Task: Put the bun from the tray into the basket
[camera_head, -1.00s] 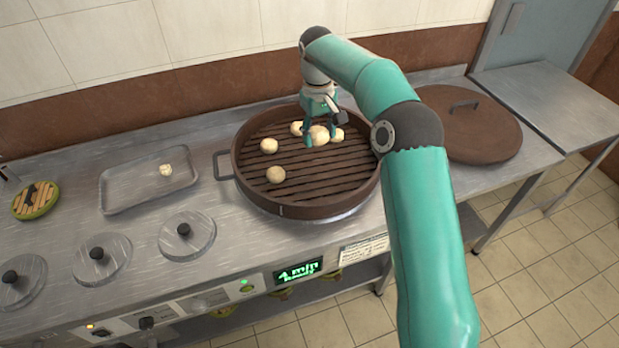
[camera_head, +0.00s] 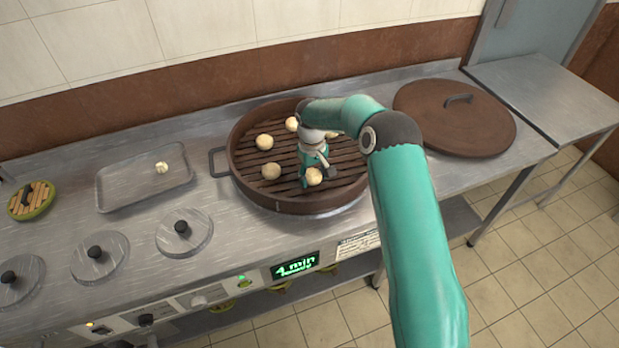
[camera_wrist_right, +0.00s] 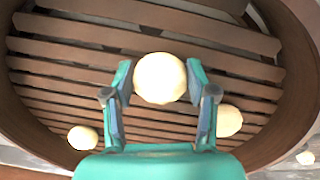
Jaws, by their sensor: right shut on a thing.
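The basket (camera_head: 240,173) is a round brown steamer with a slatted floor, in the middle of the head view. My right gripper (camera_head: 315,174) is low inside it, near its front right, shut on a pale round bun (camera_head: 314,177). In the right wrist view this held bun (camera_wrist_right: 159,78) sits between the two fingertips, over the slats; whether it touches them I cannot tell. The grey tray (camera_head: 118,196) is left of the basket and bears one small pale bun (camera_head: 161,167). My left gripper is not in view.
Several other buns, such as one at the left (camera_head: 264,142) and one nearer the front (camera_head: 271,171), lie on the slats. A brown lid (camera_head: 455,125) lies right of the basket. Metal pot lids (camera_head: 184,232) line the counter's front left.

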